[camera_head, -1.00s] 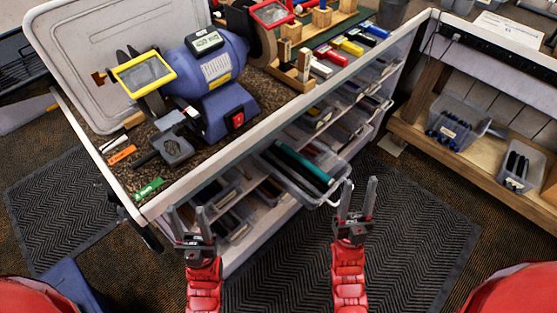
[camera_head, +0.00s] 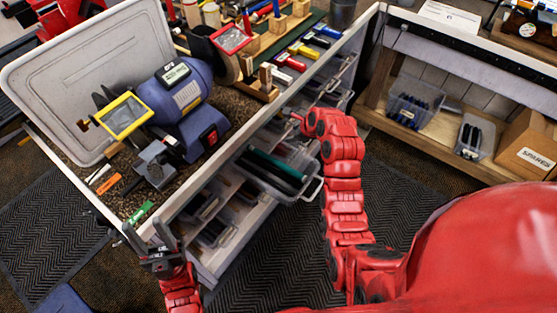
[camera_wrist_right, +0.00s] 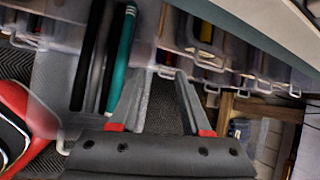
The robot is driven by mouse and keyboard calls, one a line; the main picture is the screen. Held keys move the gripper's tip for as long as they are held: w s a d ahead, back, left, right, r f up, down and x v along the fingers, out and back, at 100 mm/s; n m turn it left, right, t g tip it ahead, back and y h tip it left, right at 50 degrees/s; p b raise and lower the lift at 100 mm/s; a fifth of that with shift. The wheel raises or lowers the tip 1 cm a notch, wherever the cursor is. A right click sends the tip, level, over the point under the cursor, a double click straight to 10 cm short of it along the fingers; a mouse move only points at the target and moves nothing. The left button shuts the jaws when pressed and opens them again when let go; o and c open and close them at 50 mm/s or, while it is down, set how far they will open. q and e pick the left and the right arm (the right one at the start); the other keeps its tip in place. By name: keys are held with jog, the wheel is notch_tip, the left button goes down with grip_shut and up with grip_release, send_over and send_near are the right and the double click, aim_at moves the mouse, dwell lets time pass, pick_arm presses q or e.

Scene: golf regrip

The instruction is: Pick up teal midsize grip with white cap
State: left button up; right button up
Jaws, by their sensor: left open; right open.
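The teal grip (camera_head: 281,165) lies in a pulled-out clear bin (camera_head: 318,190) at the front of the bench, beside dark grips. In the right wrist view the teal grip (camera_wrist_right: 120,58) is left of the fingers, with its upper end near the picture's top edge. My left gripper (camera_head: 149,232) is open and empty near the bench's front-left corner.
A blue bench grinder (camera_head: 185,95) and several tools stand on the bench top. More clear bins (camera_head: 225,205) fill the shelves around the open bin. A low wooden shelf (camera_head: 440,125) with bins stands at the right. Dark floor mat lies before the bench.

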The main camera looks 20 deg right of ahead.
jog(key=s+r+m+g, duration=0.2)
jog(key=s+g, duration=0.1)
jog(key=s, duration=0.2)
jog(key=b, duration=0.9)
send_near(279, 163)
jog(key=f+p, duration=0.1)
jog(key=w+f+p, duration=0.1)
jog(key=f, duration=0.1)
jog(key=shift+w+y, duration=0.3)
jog(key=shift+y, duration=0.1)
jog(key=x, duration=0.3)
jog(key=p+x, duration=0.1)
jog(key=shift+s+a+f, duration=0.15)
jog(key=shift+f, duration=0.3)
jog(key=shift+a+f, duration=0.1)
jog(key=shift+f, duration=0.35)
grip_shut()
